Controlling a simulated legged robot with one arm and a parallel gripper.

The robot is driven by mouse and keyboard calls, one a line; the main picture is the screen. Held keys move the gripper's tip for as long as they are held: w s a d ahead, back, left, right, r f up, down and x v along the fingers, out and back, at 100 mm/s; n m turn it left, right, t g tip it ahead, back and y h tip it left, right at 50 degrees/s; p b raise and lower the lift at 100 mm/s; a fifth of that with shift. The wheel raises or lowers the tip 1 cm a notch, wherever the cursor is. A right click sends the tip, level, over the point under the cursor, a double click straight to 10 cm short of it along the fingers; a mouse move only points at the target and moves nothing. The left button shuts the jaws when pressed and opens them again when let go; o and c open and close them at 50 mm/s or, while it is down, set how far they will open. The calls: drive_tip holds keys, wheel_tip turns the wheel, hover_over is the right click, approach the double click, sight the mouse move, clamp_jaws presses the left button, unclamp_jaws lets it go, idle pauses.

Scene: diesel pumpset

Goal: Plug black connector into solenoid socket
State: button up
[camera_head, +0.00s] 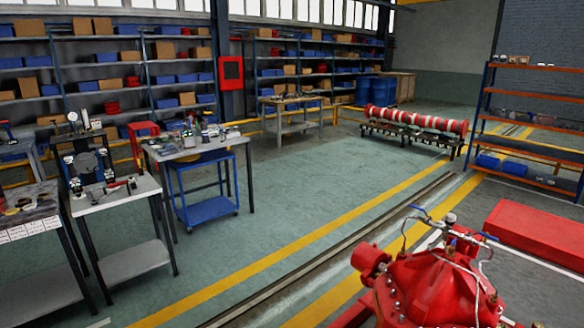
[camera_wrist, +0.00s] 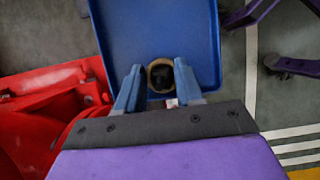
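My gripper (camera_wrist: 158,66) shows in the wrist view, with a purple body and two blue-grey fingers spread apart. Between the fingers is a small round item (camera_wrist: 153,88) with a brown rim and a dark centre. It appears over a blue tray-like surface (camera_wrist: 125,28); I cannot tell whether the fingers touch it or whether its dark part is the black connector. The red pump (camera_head: 425,285) stands at the lower right of the head view, with thin pipes and small fittings on top. I cannot pick out the solenoid socket. My gripper is outside the head view.
Red machinery (camera_wrist: 50,115) lies left of my gripper in the wrist view. In the head view, worktables and a blue cart (camera_head: 208,208) stand at left, an orange-framed rack (camera_head: 486,95) at right. A long red box (camera_head: 540,232) lies behind the pump. The middle floor is clear.

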drive_tip(key=shift+s, duration=0.1)
idle(0.7)
clamp_jaws()
idle(0.6)
drive_tip(key=shift+w+r, duration=0.2)
drive_tip(key=shift+r, duration=1)
drive_tip(key=shift+s+r+p, duration=0.1)
drive_tip(key=shift+r+p, duration=0.25)
drive_tip(key=shift+r, duration=0.15)
